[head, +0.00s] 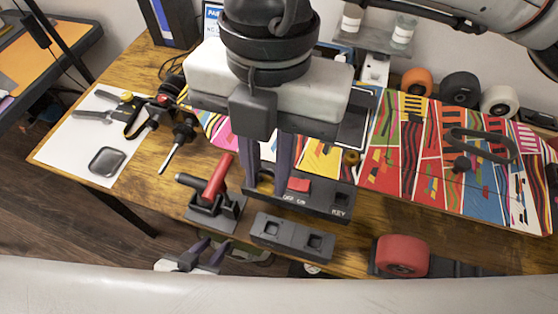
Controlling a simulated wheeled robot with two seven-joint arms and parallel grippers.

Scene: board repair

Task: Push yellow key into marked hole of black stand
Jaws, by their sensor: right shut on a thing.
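The black stand (318,204) sits on the wooden table and carries the labels "OFF ON" and "KEY". A red rocker switch (299,185) is at the middle of the stand. My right gripper (267,184) points down over the stand's left part. It is shut on the yellow key (265,185), of which only a little shows between the fingers. I cannot tell whether the key touches the stand. My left gripper (211,249) is low near the table's front edge, fingers apart and empty.
A black block with two square holes (292,237) lies in front of the stand. A red-handled lever (216,180) stands left of it. A red wheel (403,256) is at the front right. The colourful board (405,150) lies behind. Tools lie at left.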

